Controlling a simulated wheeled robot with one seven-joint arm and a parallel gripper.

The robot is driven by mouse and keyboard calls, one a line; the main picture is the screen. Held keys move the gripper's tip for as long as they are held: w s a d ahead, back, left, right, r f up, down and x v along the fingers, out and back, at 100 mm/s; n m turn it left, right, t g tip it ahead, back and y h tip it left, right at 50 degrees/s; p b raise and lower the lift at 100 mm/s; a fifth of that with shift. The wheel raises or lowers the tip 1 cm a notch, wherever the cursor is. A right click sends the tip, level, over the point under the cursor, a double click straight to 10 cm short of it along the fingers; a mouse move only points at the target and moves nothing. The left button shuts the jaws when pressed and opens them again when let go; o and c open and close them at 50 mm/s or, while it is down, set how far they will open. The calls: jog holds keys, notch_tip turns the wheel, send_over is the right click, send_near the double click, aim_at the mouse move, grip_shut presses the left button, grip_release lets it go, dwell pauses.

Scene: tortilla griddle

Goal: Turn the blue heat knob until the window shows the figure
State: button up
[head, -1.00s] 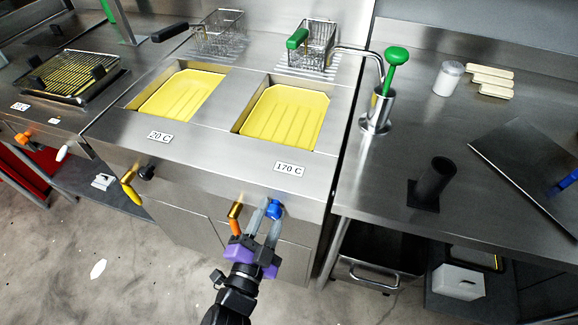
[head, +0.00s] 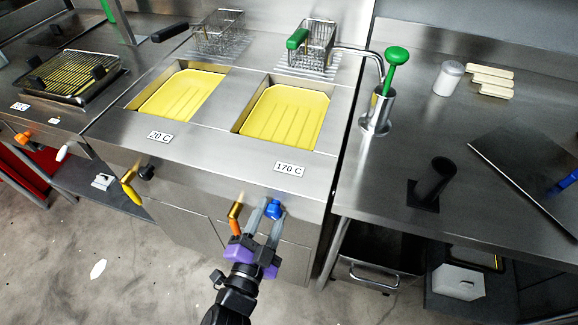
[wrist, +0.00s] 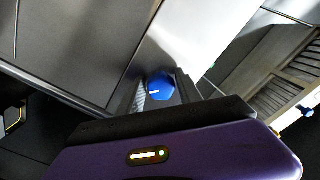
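The blue heat knob (head: 274,208) is on the front panel below the right fryer basin. It also shows in the wrist view (wrist: 160,87), with a white mark pointing left. My gripper (head: 268,213) is at the knob, with one finger on each side of it. The fingers stand apart about as wide as the knob; a narrow gap seems to show beside it, and firm contact is not visible. The window (head: 289,169) above the knob reads 170 C. The other window (head: 160,137), at the left basin, reads 20 C.
An orange-handled brass valve (head: 235,220) sits just left of my gripper. A black knob (head: 147,172) and a yellow-handled valve (head: 131,189) are further left. A green-topped pump (head: 380,110) stands right of the basins. Floor is open at the lower left.

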jog(key=shift+s, duration=0.1)
jog(key=shift+p+v, duration=0.3)
jog(key=shift+v, duration=2.6)
jog(key=o, duration=0.3)
jog(key=shift+v, duration=3)
